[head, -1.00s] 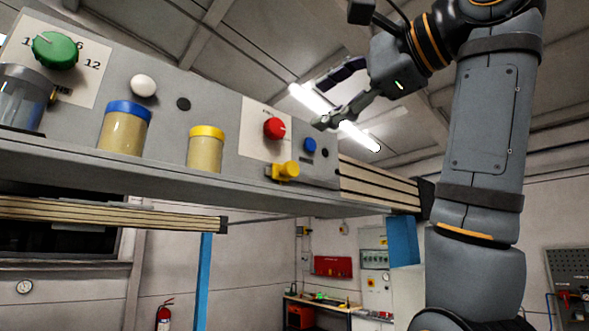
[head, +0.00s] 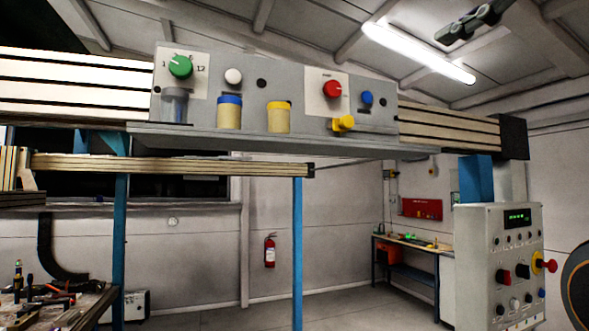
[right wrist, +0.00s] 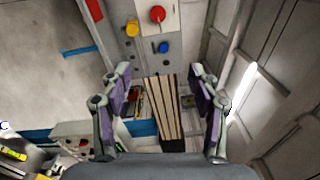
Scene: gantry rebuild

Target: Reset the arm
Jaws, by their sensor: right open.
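My right gripper (head: 474,24) shows at the top right of the head view, raised near the ceiling and clear of the panel. In the right wrist view it (right wrist: 160,110) is open, its two fingers wide apart with nothing between them. Beyond the fingers lies the slotted gantry beam (right wrist: 162,105), with the red knob (right wrist: 157,14) and yellow knob (right wrist: 133,28) farther up. Most of my right arm is outside the head view. My left gripper is in neither view.
The grey panel (head: 300,102) carries a green dial (head: 180,66), red knob (head: 332,89), yellow knob (head: 344,123) and jars. A control box (head: 513,265) stands at right. A cluttered bench (head: 60,305) is at lower left. The floor (head: 340,300) between is clear.

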